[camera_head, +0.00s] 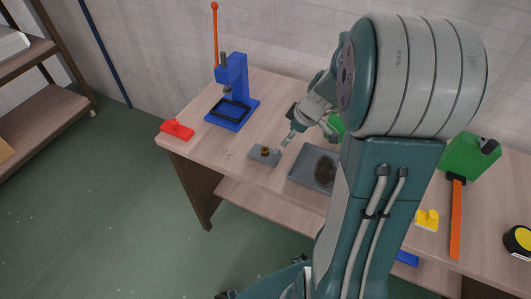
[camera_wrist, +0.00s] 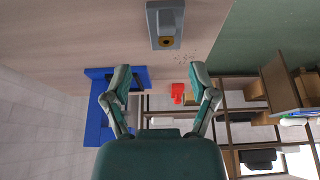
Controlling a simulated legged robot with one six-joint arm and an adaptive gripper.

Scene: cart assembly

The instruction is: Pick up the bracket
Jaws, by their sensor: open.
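A small grey block with a brass ring, which looks like the bracket (camera_head: 257,157), lies on the wooden workbench (camera_head: 210,156), left of a grey tray. It also shows at the top of the wrist view (camera_wrist: 166,15), lying flat with its ring toward the picture's middle. My gripper (camera_head: 288,139) is above the bench, close to the block and up and right of it in the head view. In the wrist view my gripper (camera_wrist: 161,75) has its two fingers spread wide with nothing between them. The block is apart from both fingers.
A blue press (camera_head: 233,95) with an orange lever stands at the back left, and a red part (camera_head: 177,130) lies at the bench's left edge. The grey tray (camera_head: 303,172) holds a dark round thing.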

